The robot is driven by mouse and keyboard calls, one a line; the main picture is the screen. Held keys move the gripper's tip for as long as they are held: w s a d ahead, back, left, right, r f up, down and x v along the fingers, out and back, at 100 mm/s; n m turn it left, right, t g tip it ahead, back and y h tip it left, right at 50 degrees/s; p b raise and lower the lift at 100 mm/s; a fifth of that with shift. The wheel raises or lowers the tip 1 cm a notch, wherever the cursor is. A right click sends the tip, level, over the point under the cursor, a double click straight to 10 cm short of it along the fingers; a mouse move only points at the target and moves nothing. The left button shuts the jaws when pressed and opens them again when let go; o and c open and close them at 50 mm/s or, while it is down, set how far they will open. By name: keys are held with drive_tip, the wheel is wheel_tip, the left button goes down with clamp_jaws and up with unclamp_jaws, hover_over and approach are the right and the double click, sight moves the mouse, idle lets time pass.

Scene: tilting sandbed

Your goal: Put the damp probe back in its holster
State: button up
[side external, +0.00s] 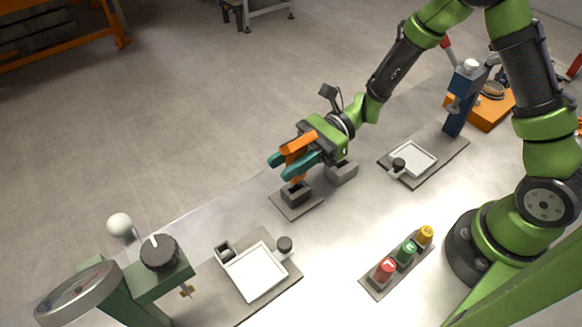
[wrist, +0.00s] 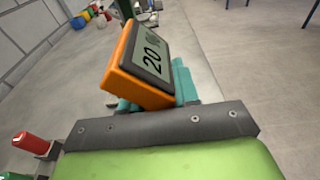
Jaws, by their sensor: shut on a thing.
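The damp probe is an orange handheld body (side external: 299,143) with a dark-framed display reading "20" and further blurred characters in the wrist view (wrist: 128,82). My gripper (side external: 287,163), with teal fingers, is shut around the probe's body. The probe's narrow lower end points down at a small dark grey open-topped block (side external: 295,194), which looks like the holster, on a grey plate (side external: 286,209). The lower end is directly over or just at the block's opening; I cannot tell whether it is inside. The wrist view does not show the block.
A lighter grey block (side external: 342,172) stands close behind the holster. A white square tray (side external: 255,272) and a green stand with a dark knob (side external: 159,253) are at front left. Red, green and yellow capped pieces (side external: 407,250) stand at right. A second tray (side external: 411,159) lies behind.

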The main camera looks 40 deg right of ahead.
drive_tip(key=shift+f, duration=0.2)
drive_tip(key=shift+f, duration=1.45)
drive_tip(key=o, duration=1)
drive_tip(key=shift+o, duration=0.2)
drive_tip(key=shift+d, duration=0.1)
drive_tip(key=d, duration=0.5)
drive_tip(key=d+r, duration=0.1)
drive_tip(key=d, duration=0.5)
drive_tip(key=d+r, duration=0.1)
drive_tip(key=d, duration=0.4)
drive_tip(key=shift+d+r, duration=0.2)
drive_tip(key=shift+d, duration=0.05)
